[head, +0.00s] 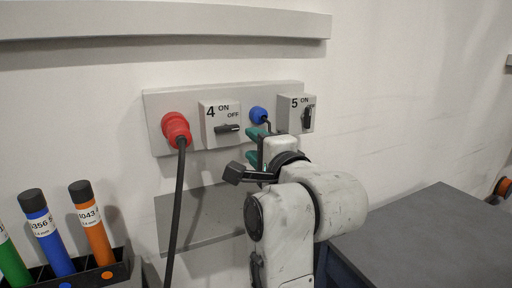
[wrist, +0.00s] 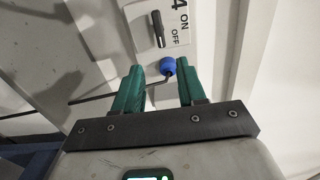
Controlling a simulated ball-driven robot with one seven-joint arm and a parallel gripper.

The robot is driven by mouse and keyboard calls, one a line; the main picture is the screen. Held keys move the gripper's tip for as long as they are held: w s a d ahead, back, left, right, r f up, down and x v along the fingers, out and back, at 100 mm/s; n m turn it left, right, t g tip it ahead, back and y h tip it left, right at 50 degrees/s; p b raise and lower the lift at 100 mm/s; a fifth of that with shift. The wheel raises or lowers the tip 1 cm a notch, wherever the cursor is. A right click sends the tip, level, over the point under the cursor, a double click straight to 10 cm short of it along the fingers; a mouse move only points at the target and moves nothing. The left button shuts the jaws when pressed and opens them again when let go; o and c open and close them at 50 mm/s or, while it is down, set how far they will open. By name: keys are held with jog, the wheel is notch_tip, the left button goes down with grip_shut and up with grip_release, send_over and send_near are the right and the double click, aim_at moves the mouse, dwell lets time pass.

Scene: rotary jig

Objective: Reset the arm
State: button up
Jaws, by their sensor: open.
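My gripper (head: 254,145) is at the wall panel, in front of the blue connector (head: 258,114) and just below it in the head view. Its green fingers are open and empty. In the wrist view my gripper (wrist: 160,76) has the blue connector (wrist: 167,66) between and slightly beyond the fingertips, apart from both. A thin dark cable runs from the connector between the fingers and off to the left. Part of this cable is hidden behind my gripper in the head view.
The wall panel (head: 195,160) carries a red plug (head: 176,127) with a hanging black cable (head: 176,215), switch box 4 (head: 212,137) with its handle horizontal, and switch box 5 (head: 296,124) with its handle upright. A rack (head: 125,268) of coloured tubes and a dark table (head: 430,235) flank my arm.

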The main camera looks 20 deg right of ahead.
dwell(0.3)
jog(key=s+d+f+n+g, duration=0.2)
jog(key=s+f+n+g, duration=0.15)
jog(key=f, duration=0.65)
jog(key=s+d+f+n+g, duration=0.25)
jog(key=s+f, duration=0.25)
jog(key=f, duration=0.5)
jog(key=s+d+f+n+g, duration=0.1)
jog(key=s+f+n+g, duration=0.25)
jog(key=f, duration=0.75)
jog(key=s+f+n+g, duration=0.3)
jog(key=s+f, duration=0.5)
jog(key=s, duration=0.5)
jog(key=s+f+n+g, duration=0.4)
jog(key=s+f, duration=0.4)
jog(key=s, duration=0.4)
jog(key=shift+s+d+f+n, duration=0.25)
jog(key=shift+s+f+n, duration=0.15)
jog(key=shift+n, duration=0.25)
